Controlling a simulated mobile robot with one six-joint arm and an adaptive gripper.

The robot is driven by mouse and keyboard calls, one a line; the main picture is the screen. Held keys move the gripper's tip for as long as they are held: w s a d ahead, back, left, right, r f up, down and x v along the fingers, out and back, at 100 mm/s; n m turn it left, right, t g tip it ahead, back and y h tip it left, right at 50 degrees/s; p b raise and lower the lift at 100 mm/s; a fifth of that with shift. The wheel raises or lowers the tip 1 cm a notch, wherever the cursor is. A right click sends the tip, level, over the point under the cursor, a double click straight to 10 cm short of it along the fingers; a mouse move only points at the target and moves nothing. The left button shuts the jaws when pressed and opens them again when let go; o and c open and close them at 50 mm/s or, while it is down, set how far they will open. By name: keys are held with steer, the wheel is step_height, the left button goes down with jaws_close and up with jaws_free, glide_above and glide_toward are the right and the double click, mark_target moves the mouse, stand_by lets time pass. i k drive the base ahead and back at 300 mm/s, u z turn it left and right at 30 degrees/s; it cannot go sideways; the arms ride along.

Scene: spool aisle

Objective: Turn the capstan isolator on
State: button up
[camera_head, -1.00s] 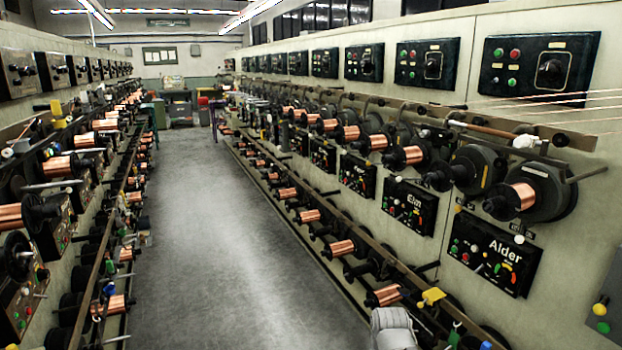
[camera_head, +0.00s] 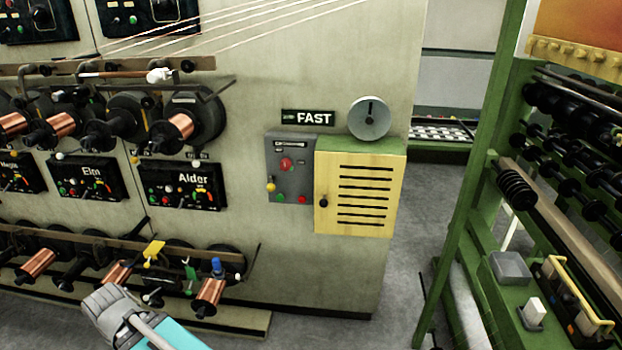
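No label reading capstan isolator is legible, so I cannot tell which control it is. A grey control box (camera_head: 290,183) on the wall end carries a red round knob (camera_head: 286,164), a yellow knob (camera_head: 271,187), and a green and a red button; its small label is unreadable. A yellow louvred cabinet (camera_head: 383,213) with a black knob (camera_head: 323,203) adjoins it on the right. A round grey disc with a black mark (camera_head: 369,118) is above the cabinet. Part of my arm shows at the lower left, well away from the box; my gripper's fingers are not visible.
A FAST sign (camera_head: 307,118) hangs above the box. Spools and the Alder panel (camera_head: 182,186) line the wall to the left, with copper wires overhead. A green machine frame (camera_head: 474,180) stands at right. Grey floor (camera_head: 402,285) lies open between it and the wall.

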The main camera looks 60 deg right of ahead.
mark_target(285, 165)
steer(key=z, duration=2.1)
